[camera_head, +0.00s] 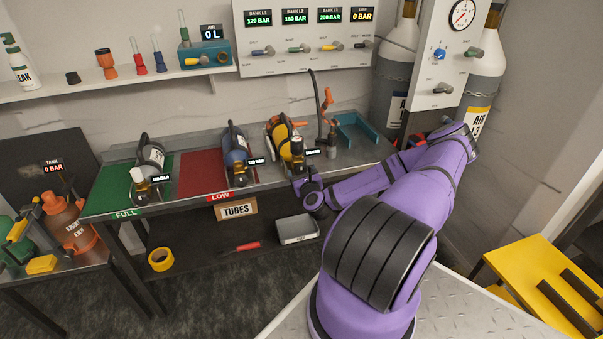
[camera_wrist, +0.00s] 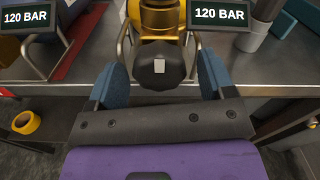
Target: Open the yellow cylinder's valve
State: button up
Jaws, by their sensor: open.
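The yellow cylinder (camera_head: 281,133) lies on the bench in a cradle, its brass neck pointing to the bench's front edge. In the wrist view its brass valve body (camera_wrist: 161,22) ends in a black valve knob (camera_wrist: 160,67) with a small pale mark. My gripper (camera_wrist: 165,82) is open, its two blue fingers on the left and right of the knob, with visible gaps. In the head view my gripper (camera_head: 306,180) is at the bench's front edge, just below the cylinder's valve; its fingers are hard to make out there. A tag by the cylinder reads 120 BAR.
A blue cylinder (camera_head: 236,148) lies on the red mat (camera_head: 200,176), and a grey one (camera_head: 151,155) on the green mat (camera_head: 110,191). An orange-handled tool (camera_head: 328,115) and a teal tray (camera_head: 357,131) are right of the yellow cylinder. The bench front is clear.

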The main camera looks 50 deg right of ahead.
jog(key=c, duration=0.9)
jog(key=shift+c, duration=0.2)
